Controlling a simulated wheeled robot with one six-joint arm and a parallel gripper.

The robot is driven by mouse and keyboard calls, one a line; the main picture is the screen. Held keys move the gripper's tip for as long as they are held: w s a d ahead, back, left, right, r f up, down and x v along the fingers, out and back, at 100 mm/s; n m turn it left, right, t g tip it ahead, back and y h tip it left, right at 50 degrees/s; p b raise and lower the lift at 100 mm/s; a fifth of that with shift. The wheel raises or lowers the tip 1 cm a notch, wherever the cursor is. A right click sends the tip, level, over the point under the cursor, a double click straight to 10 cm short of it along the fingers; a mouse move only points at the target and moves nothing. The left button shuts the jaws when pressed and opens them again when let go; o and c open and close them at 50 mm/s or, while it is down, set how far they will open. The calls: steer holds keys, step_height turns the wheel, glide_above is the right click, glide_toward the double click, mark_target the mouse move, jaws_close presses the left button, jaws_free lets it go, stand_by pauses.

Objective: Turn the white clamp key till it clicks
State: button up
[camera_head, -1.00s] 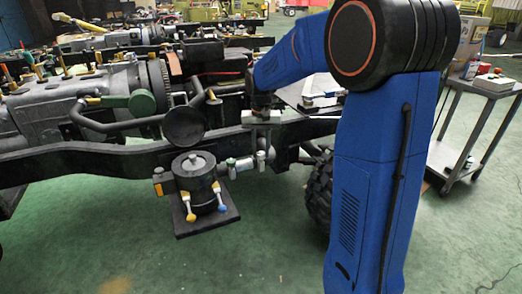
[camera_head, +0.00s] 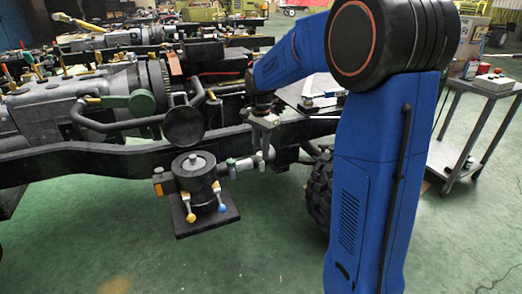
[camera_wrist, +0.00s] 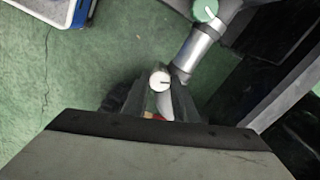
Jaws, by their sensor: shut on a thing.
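The white clamp key (camera_wrist: 159,79) shows in the wrist view as a small round white cap with a dark line across it, beside a grey pipe (camera_wrist: 195,48). My gripper (camera_wrist: 160,97) is shut on it, one dark finger on each side. In the head view my gripper (camera_head: 267,150) points down at the right end of the short pipe beside the black canister (camera_head: 197,180), and the key is mostly hidden there.
The dark chassis rail (camera_head: 90,162) runs behind the canister, with a tyre (camera_head: 320,190) to the right. A grey cart (camera_head: 470,130) stands at the right. Green floor in front is clear.

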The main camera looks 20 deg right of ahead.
steer(key=shift+m, duration=0.5)
steer(key=o, duration=1.1)
steer(key=shift+c, duration=0.2)
steer(key=shift+r, duration=0.15)
step_height(320, 180, up, 17)
